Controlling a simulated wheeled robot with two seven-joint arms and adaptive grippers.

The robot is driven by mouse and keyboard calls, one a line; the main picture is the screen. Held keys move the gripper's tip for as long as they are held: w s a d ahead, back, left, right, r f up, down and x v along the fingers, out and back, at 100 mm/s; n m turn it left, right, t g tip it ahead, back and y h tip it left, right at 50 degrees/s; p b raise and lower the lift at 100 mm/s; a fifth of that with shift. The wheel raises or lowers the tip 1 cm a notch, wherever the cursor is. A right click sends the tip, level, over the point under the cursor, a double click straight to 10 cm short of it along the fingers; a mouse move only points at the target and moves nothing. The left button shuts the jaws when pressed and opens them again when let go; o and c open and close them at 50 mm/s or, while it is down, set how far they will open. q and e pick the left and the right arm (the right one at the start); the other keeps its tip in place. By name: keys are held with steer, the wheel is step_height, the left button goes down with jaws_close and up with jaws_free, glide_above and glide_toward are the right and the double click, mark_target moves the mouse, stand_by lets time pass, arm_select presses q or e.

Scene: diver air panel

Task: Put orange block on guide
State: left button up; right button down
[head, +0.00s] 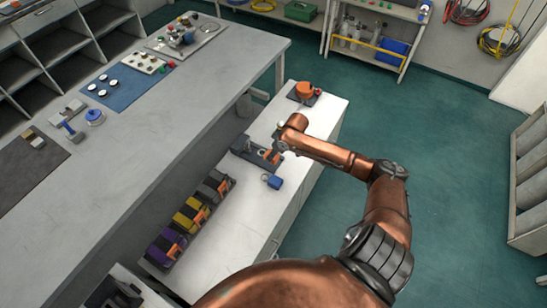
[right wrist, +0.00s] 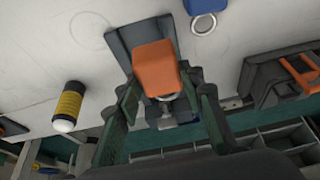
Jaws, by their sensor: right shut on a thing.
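The orange block (right wrist: 155,65) is between the fingers of my right gripper (right wrist: 164,95) in the right wrist view, and the gripper is shut on it. Behind the block is a dark grey guide (right wrist: 123,42) with a flat base, lying on the white bench. The block overlaps the guide in this view; I cannot tell whether they touch. In the head view the guide (head: 243,146) lies just left of my right gripper (head: 276,150). The gripper's fingers are small there and partly hidden by my arm. My left gripper is not in view.
A blue padlock-like piece (head: 273,182) lies on the white bench near the guide. Purple, yellow and grey units (head: 188,214) stand in a row at the bench's near end. An orange round piece (head: 304,91) stands at the far end. A yellow-black cylinder (right wrist: 68,105) shows in the wrist view.

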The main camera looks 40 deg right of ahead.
steer(key=shift+w+d+f+b, duration=0.25)
steer(key=shift+w+d+f, duration=0.05)
steer(key=shift+w+f, duration=0.3)
steer(key=shift+w+d+f+b, duration=0.25)
steer(key=shift+w+f, duration=0.2)
steer(key=shift+w, duration=0.15)
step_height(320, 180, down, 4)
steer(key=shift+w+d+r+b, duration=0.1)
steer(key=shift+r+b, duration=0.15)
steer(key=shift+b, duration=0.3)
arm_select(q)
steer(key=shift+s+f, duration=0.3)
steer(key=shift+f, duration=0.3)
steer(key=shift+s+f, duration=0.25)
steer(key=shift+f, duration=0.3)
arm_select(e)
steer(key=shift+r, duration=0.1)
steer(key=c, duration=1.3)
jaws_free()
steer(key=shift+f, duration=0.25)
steer(key=shift+r, duration=0.15)
